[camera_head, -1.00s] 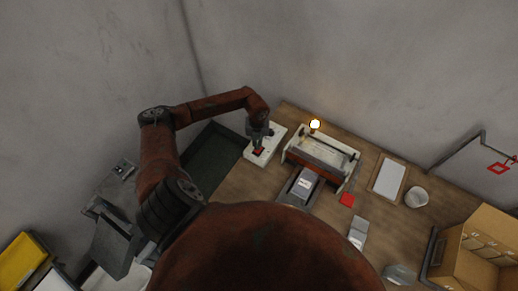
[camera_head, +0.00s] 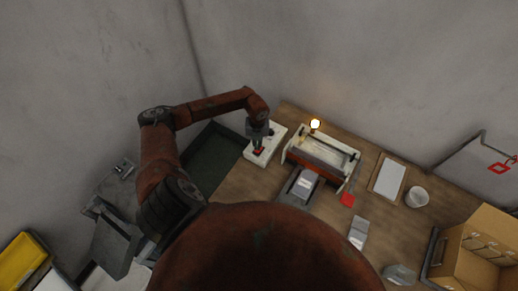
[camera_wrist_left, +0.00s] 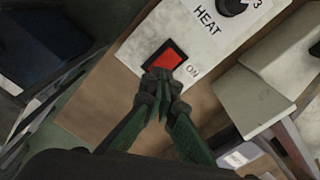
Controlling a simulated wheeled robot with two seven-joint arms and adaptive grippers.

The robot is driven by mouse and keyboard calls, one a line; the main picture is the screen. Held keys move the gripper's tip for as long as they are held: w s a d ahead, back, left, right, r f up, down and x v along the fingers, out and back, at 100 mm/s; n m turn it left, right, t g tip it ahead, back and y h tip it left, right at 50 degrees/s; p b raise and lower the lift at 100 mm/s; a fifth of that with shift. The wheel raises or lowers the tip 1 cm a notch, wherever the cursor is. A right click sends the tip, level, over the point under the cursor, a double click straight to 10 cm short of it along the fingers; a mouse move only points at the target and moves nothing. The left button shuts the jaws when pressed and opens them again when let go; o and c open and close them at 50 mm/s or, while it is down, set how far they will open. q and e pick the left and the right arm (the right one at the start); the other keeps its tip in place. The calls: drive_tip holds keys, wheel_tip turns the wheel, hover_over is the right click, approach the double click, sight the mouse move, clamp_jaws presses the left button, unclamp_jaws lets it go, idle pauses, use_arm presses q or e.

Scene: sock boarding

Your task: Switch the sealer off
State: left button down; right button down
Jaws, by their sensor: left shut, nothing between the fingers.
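The sealer's control box (camera_head: 272,139) is pale with a red rocker switch (camera_head: 259,151), at the left end of the wooden table. My right gripper is not in view.
A grey packet (camera_head: 304,184) lies in front of the sealer. A dark green tray (camera_head: 213,160) is left of the control box.

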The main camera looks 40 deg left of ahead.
use_arm(q)
drive_tip(key=shift+f+b, duration=0.9)
drive_tip(key=shift+f, duration=0.4)
idle(0.5)
drive_tip(key=shift+r+p, duration=0.55)
drive_tip(key=shift+r, duration=0.2)
drive_tip(key=shift+r+p, duration=1.75)
drive_tip(key=shift+r, duration=1.1)
drive_tip(key=shift+s+f, duration=0.1)
drive_tip(key=shift+f, duration=0.05)
